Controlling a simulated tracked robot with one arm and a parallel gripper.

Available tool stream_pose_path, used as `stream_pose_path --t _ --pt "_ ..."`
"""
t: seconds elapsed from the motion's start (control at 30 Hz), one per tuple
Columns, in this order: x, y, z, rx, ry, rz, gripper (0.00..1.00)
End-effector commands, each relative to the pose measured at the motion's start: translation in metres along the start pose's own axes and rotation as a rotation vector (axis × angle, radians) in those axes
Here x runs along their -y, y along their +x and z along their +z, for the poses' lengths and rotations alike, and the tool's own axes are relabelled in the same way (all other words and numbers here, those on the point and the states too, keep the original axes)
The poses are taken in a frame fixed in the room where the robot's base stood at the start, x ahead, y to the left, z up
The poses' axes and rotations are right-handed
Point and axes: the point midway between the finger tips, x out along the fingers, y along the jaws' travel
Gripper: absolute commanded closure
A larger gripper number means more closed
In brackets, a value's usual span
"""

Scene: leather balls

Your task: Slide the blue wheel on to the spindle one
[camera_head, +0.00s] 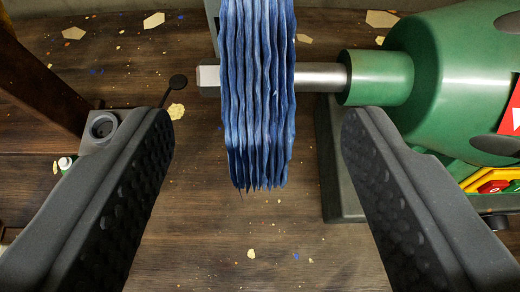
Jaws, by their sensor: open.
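The blue wheel (257,100) is a stack of pleated cloth-like layers, seen edge-on at the top centre. It sits around the metal spindle (318,76), which comes out of the green machine on the right. The spindle's pale squared tip (208,76) sticks out past the wheel's left side. A short stretch of bare shaft shows between the wheel and the green collar (375,77). The wheel's top is cut off by the picture edge. My gripper (257,125) is open, with one black finger on each side of the wheel. Neither finger appears to touch it.
The green motor housing (450,60) fills the upper right, above a dark grey base (340,165). A dark wooden post (50,75) stands at left. The wooden surface below is mostly clear, with small scraps.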

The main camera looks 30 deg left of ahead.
Motion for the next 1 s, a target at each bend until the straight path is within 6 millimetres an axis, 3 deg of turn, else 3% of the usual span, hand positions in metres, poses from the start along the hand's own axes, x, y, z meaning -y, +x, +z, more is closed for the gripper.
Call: stream_pose_path --t 0.5,1.0 --pt "-0.001 -0.064 -0.001 -0.003 0.0 0.001 0.46" --pt "-0.001 -0.075 0.0 -0.001 0.0 0.001 0.46"
